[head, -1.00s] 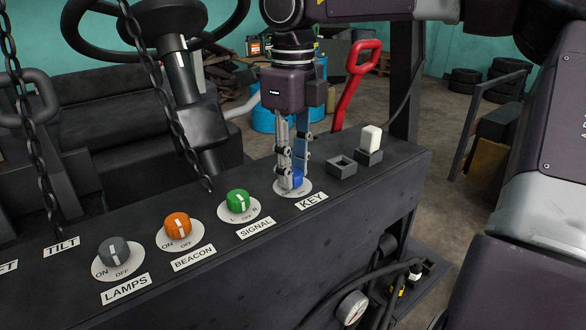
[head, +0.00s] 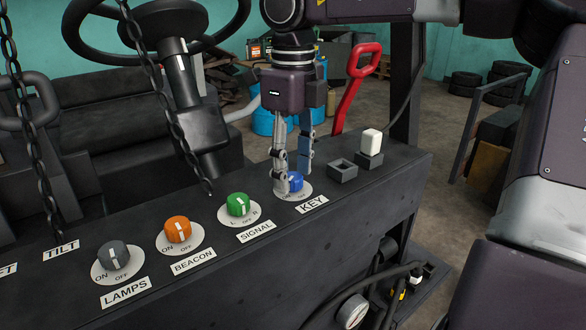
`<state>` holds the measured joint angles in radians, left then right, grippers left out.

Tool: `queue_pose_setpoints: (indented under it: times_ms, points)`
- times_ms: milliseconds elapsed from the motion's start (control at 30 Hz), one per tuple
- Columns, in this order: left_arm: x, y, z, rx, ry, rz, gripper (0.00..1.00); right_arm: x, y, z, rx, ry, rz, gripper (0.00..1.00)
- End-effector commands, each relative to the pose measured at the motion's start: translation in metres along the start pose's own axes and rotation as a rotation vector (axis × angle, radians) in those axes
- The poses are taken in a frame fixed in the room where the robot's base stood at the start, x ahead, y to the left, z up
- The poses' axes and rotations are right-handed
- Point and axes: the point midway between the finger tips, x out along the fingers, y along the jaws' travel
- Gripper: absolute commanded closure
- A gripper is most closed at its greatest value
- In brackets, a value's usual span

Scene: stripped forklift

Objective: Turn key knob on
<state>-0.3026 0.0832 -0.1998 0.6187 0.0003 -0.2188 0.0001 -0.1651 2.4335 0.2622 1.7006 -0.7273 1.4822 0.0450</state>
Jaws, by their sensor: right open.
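The blue key knob (head: 296,183) sits on its white dial plate above the KEY label (head: 312,205), at the right part of the dark panel in the head view. My right gripper (head: 292,180) is right over it, pointing down. Its fingers are open, the left one in front of the knob's left side and the right one raised behind the knob. The left finger hides part of the knob and dial, so I cannot read the knob's setting. My left gripper is not in view.
Left of the key are a green SIGNAL knob (head: 238,204), an orange BEACON knob (head: 178,229) and a grey LAMPS knob (head: 113,255). Right of it are an empty square socket (head: 342,171) and a white rocker switch (head: 371,141). A chain (head: 160,85) hangs before the steering column.

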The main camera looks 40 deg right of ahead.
Motion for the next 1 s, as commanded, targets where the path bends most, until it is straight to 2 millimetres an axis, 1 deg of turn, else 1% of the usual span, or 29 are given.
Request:
queue_pose_setpoints:
  times_ms: [167, 400, 533, 700, 1000]
  points:
    - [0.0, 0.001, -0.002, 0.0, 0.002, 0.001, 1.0, -0.028, 0.0, 0.001, 0.0, -0.006, -0.002, 0.55]
    - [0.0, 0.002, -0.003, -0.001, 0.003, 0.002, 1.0, -0.08, 0.0, 0.001, 0.002, -0.004, -0.003, 0.55]
    - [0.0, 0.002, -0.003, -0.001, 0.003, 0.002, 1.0, -0.1, 0.0, 0.001, 0.001, -0.003, -0.002, 0.55]
    - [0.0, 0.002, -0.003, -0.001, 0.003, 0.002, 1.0, -0.114, 0.0, 0.001, 0.0, -0.001, 0.0, 0.55]
    - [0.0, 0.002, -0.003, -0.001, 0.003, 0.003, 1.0, -0.116, 0.0, 0.0, -0.001, -0.001, 0.001, 0.55]
